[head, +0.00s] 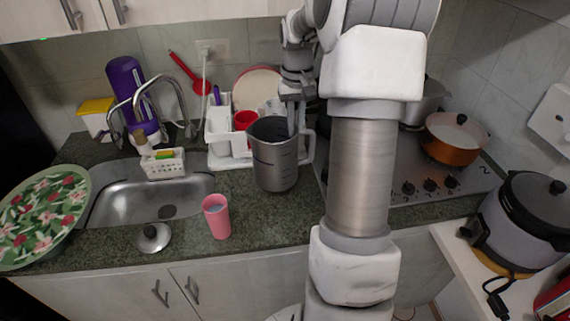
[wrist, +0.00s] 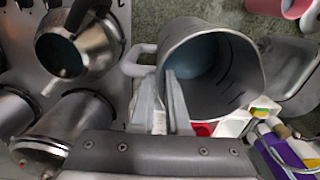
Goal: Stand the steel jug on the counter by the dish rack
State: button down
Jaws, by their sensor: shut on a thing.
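The steel jug (head: 274,163) is upright in the head view, in front of and just right of the white dish rack (head: 217,135). Its handle faces right, towards the stove. My gripper (head: 293,118) reaches down from above and is shut on the jug's wall at the rim. In the wrist view the fingers (wrist: 168,103) are at the rim of the open jug (wrist: 228,85), beside its handle. The jug's base looks at or close to the counter (head: 262,218); I cannot tell whether it touches.
A pink cup (head: 217,216) and a pot lid (head: 152,237) are on the counter to the left. The sink (head: 125,190) lies beyond them. The stove (head: 405,185) with an orange pot (head: 452,140) is to the right. Counter in front of the jug is clear.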

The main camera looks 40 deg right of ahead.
jog(key=shift+f, duration=3.4)
jog(key=c, duration=0.9)
grip_release()
jog(key=shift+f, duration=0.1)
notch_tip(320, 180, up, 12)
jog(key=shift+r, duration=0.2)
jog(key=shift+a, duration=0.1)
